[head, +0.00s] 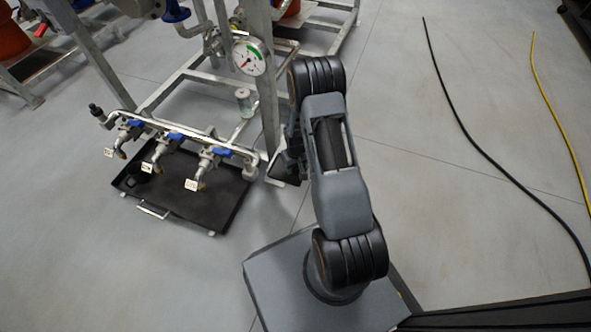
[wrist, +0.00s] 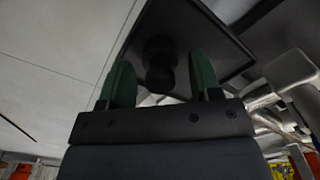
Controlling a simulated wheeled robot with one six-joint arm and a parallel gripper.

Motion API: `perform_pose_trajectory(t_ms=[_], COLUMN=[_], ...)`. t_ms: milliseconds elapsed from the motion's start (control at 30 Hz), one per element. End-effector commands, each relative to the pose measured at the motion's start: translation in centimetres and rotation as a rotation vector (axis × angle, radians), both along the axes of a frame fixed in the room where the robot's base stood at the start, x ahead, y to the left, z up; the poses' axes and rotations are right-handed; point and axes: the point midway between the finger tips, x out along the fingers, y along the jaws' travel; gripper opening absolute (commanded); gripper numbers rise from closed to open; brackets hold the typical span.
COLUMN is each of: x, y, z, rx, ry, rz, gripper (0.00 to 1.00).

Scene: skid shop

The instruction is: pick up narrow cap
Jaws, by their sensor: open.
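A dark, stepped, round piece (wrist: 160,75), probably the narrow cap, shows in the wrist view against the black tray (wrist: 205,30). My gripper (wrist: 161,60) is open, with its two green fingers apart on either side of that piece in the picture. I cannot tell how far beyond the fingertips it is. In the head view a small black round thing (head: 138,175) sits at the left of the tray (head: 218,205), under the pipe; it may be the same piece. The gripper's fingers are mostly hidden behind my arm there, right of the tray.
A pipe manifold (head: 180,132) with blue-handled valves and tags runs above the tray. A metal frame with a pressure gauge (head: 250,57) stands behind it. A black cable (head: 470,140) and a yellow cable (head: 560,120) lie on the floor at right, with clear floor between.

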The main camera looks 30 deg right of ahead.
Motion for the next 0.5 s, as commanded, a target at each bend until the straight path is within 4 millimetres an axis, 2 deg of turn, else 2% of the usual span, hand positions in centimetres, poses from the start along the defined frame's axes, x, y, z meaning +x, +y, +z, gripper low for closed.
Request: perform_pose_trajectory(t_ms=[67, 500], x=[0.00, -0.01], y=[0.00, 0.00], z=[0.05, 0.06], rx=[0.000, 0.000], ry=[0.000, 0.000], rz=[0.000, 0.000], gripper=[0.54, 0.12])
